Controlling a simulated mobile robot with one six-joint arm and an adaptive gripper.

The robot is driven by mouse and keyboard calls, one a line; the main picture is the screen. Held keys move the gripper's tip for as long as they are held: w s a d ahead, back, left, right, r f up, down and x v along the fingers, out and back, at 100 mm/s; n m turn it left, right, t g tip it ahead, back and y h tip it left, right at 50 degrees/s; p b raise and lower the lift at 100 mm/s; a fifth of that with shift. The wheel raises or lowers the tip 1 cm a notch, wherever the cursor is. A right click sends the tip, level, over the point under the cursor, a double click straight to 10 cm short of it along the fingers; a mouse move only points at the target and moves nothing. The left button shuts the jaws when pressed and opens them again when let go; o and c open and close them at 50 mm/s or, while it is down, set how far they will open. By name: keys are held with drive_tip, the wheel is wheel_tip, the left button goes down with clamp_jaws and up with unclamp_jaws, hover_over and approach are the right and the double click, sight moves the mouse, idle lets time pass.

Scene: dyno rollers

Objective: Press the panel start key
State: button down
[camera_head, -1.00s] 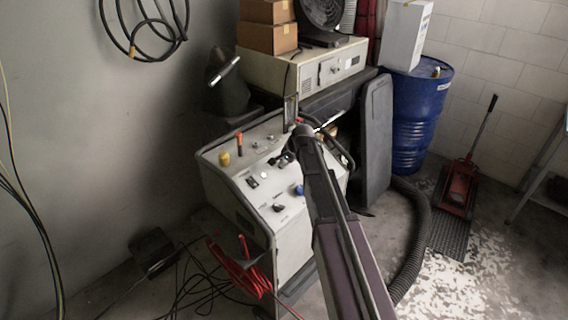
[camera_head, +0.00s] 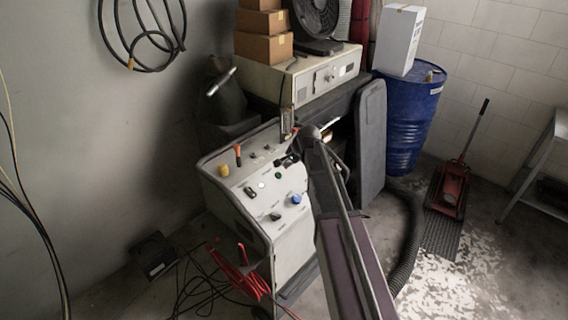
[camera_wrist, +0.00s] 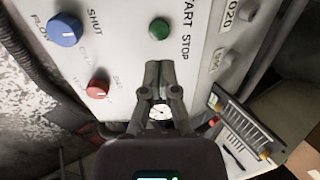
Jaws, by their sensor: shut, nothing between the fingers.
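The green round start key (camera_wrist: 159,28) sits on the pale panel, beside the printed words START and STOP in the wrist view. My gripper (camera_wrist: 159,68) is shut and empty, its tips just below the key in the picture. A gap of panel shows between tips and key; their distance above the panel is hard to tell. In the head view my gripper (camera_head: 288,160) is small and dark over the right part of the sloped control panel (camera_head: 236,197).
A blue knob (camera_wrist: 65,29) and a red knob (camera_wrist: 97,88) stand on the panel near my gripper. A gauge (camera_wrist: 160,112) shows behind the fingers. A grey upright pad (camera_head: 370,145) and a blue drum (camera_head: 408,115) stand right of the panel.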

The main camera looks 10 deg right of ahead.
drive_tip(key=p+v, duration=0.5)
drive_tip(key=v, duration=0.1)
drive_tip(key=shift+r, duration=0.15)
idle(0.9)
drive_tip(key=s+a+f+n+g+h, duration=0.1)
drive_tip(key=s+n, duration=0.4)
drive_tip(key=s, duration=0.7)
drive_tip(key=s+a+f+n+g+h, duration=0.1)
drive_tip(key=s+n, duration=0.4)
drive_tip(key=s, duration=0.7)
drive_tip(key=a+g+h, duration=0.1)
drive_tip(key=g, duration=0.1)
drive_tip(key=shift+s+a+f+n+g, duration=0.2)
drive_tip(key=shift+s+n+g, duration=0.1)
drive_tip(key=shift+s+n, duration=0.1)
